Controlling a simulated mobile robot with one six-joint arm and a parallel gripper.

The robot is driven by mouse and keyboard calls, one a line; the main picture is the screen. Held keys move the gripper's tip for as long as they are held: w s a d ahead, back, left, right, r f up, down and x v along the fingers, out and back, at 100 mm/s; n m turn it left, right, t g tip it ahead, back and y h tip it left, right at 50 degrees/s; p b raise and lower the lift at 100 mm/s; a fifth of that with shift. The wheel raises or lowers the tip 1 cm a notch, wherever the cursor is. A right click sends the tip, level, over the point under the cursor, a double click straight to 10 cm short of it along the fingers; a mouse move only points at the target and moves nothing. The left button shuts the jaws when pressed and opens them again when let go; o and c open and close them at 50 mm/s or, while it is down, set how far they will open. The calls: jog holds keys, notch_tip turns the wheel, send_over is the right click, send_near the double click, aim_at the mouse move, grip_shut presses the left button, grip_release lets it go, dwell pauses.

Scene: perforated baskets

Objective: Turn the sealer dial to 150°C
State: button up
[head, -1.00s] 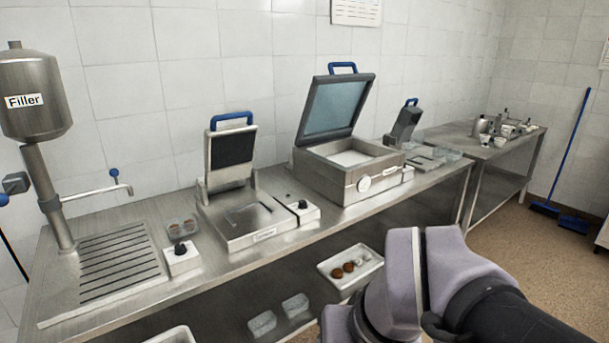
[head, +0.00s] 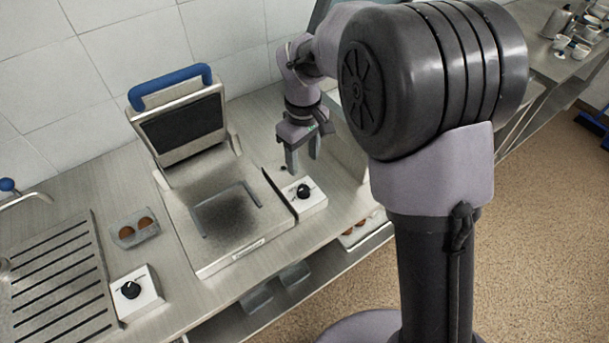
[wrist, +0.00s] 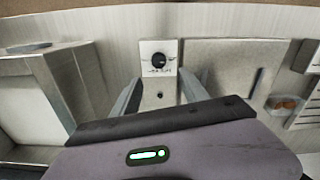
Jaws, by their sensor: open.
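A white control box (head: 313,205) with a black dial (head: 304,191) sits on the steel counter, right of an open press machine (head: 222,238) with a blue handle. The machine's front label is too small to read. My gripper (head: 304,163) points down, open and empty, above and behind the dial, apart from it. In the wrist view the dial (wrist: 159,60) shows ahead, beyond and between the two fingers of my gripper (wrist: 161,94). Its scale marks are too small to read, so its setting cannot be told.
Another white box with a black dial (head: 131,290) stands at left, beside a slotted drain tray (head: 60,285). A small tray with two brown items (head: 135,231) lies between. My arm hides much of the counter to the right. Clear containers (head: 258,300) sit on the shelf below.

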aim_at(304, 188)
jog(key=f+b, duration=0.1)
jog(key=f, duration=0.3)
jog(key=f+b, duration=0.1)
jog(key=f, duration=0.3)
jog(key=f+b, duration=0.1)
jog(key=f, duration=0.3)
jog(key=shift+w+f, duration=0.15)
jog(key=shift+w, duration=0.15)
grip_shut()
